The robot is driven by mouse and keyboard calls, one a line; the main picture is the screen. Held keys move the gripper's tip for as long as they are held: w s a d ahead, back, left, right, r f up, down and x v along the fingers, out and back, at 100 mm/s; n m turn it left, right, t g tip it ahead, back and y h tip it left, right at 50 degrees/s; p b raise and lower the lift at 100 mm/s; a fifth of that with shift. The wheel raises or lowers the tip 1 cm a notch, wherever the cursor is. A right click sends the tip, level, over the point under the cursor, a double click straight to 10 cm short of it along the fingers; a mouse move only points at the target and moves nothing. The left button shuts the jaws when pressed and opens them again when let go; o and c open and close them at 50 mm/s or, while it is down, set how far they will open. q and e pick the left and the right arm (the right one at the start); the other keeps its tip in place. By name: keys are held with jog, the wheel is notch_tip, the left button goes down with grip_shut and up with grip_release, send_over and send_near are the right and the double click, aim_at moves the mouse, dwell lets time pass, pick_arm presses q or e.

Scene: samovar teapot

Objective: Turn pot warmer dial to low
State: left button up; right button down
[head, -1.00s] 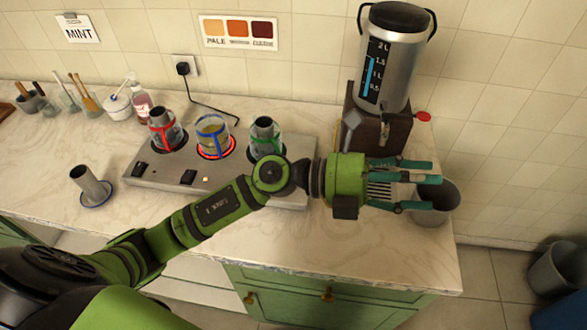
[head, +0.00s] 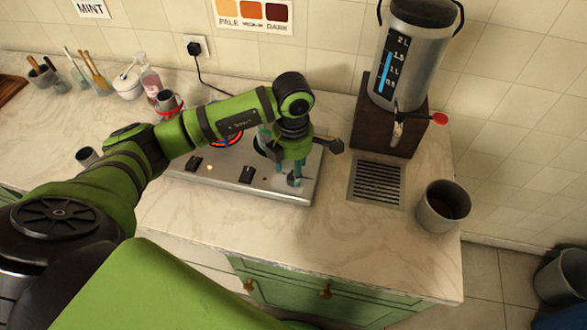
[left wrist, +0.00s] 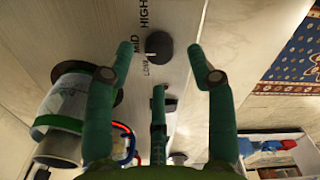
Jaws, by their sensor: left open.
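HIGH is printed farther up. My left gripper (head: 287,178) points down over the warmer's right end and hides that dial in the head view. In the left wrist view, its teal fingers (left wrist: 160,72) are spread, with the dial between the two outer fingertips, none visibly closed on it. My right gripper is not in view.
Two other dials (head: 193,163) (head: 246,175) sit left of my gripper. A red-glowing burner (head: 226,140) is partly behind my arm. The samovar (head: 410,60), drip grille (head: 377,184) and grey cup (head: 443,205) are right.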

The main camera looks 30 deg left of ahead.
aim_at(293, 177)
pick_arm(q)
jog(key=shift+f+p, duration=0.3)
jog(key=shift+f, duration=1.25)
grip_shut()
jog(key=shift+n, duration=0.3)
jog(key=shift+n+b, duration=0.55)
jog(key=shift+n, duration=0.05)
jog(key=n+b, duration=0.1)
jog(key=n, duration=0.2)
jog(key=n+b, duration=0.1)
jog(key=n, duration=0.3)
jog(key=shift+n+b, duration=0.55)
jog(key=shift+n, duration=0.95)
